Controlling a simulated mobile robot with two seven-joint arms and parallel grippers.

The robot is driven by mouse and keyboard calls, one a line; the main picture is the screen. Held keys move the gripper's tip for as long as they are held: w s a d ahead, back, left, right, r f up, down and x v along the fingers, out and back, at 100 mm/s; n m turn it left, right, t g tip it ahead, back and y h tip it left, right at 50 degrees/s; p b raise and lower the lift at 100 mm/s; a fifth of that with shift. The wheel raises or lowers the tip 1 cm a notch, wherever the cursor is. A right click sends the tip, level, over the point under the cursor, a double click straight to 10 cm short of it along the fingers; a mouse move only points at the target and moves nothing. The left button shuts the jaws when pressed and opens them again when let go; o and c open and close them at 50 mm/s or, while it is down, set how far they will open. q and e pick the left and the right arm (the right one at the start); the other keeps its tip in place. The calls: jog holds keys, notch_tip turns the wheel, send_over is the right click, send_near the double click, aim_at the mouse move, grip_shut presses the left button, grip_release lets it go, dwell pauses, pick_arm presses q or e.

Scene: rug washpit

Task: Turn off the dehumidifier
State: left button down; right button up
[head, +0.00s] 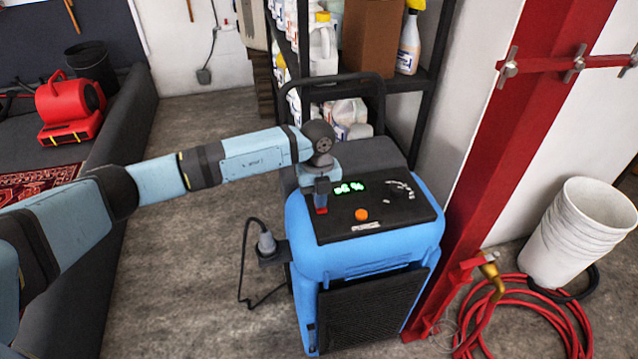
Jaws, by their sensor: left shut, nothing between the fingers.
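The blue dehumidifier (366,262) stands on the floor at centre, with a dark sloping control panel (378,210) on top. Its green display (350,187) is lit. An orange round button (361,214) sits below the display, and a dial with pale marks (400,190) lies to the right. My left gripper (321,203) is shut and points down at the panel's left part, left of the display. A small red piece (321,211) shows at its tips; I cannot tell whether they touch it. The gripper hides part of the panel there. My right gripper is not in view.
A grey plug (267,244) with a black cord sits at the dehumidifier's left side. A shelf with bottles (323,45) stands behind. A red post (515,130), red hose (530,312) and white buckets (578,235) are right. A red blower (68,108) is far left.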

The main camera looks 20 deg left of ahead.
pick_arm(q)
jog(key=shift+f, duration=0.35)
jog(key=shift+s+d+f, duration=0.1)
